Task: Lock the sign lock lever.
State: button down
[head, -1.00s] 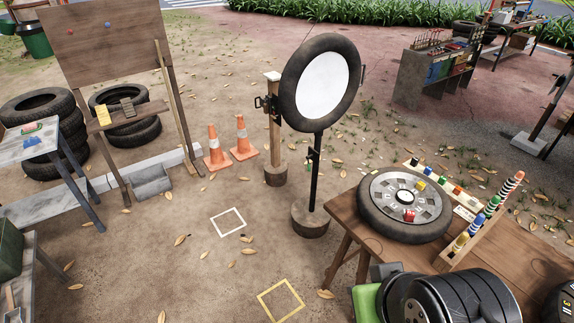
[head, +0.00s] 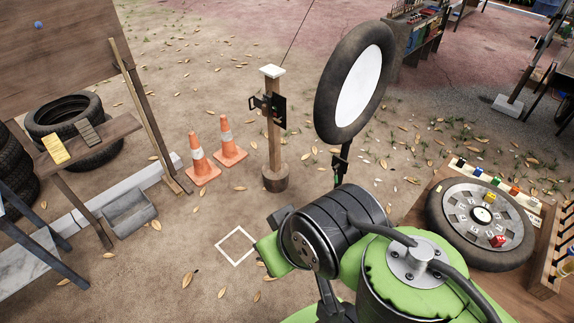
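A round sign (head: 356,85), a white disc framed by a black tyre, stands on a dark pole right of the middle in the head view. A small black fitting (head: 341,160) shows on the pole under the tyre; whether it is the lock lever is too small to tell. A wooden post (head: 274,150) to its left carries a black bracket with a handle-like part (head: 267,104); I cannot tell its setting. My green and black arm hides the lower sign pole and its foot. My gripper's fingers are not visible.
Two orange cones (head: 203,158) stand left of the post. A white square outline (head: 236,246) lies on the ground. At the right, a tyre with a numbered dial (head: 481,219) rests on a wooden table.

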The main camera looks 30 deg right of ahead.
aim_at(336, 167)
jog(key=i+l+u, duration=0.2)
jog(key=i+l, duration=0.2)
jog(key=i, duration=0.2)
jog(key=i+l+u, duration=0.25)
jog(key=i+l, duration=0.2)
jog(key=i, duration=0.15)
jog(key=l, duration=0.35)
jog(key=i+l+u, duration=0.15)
jog(key=l, duration=0.2)
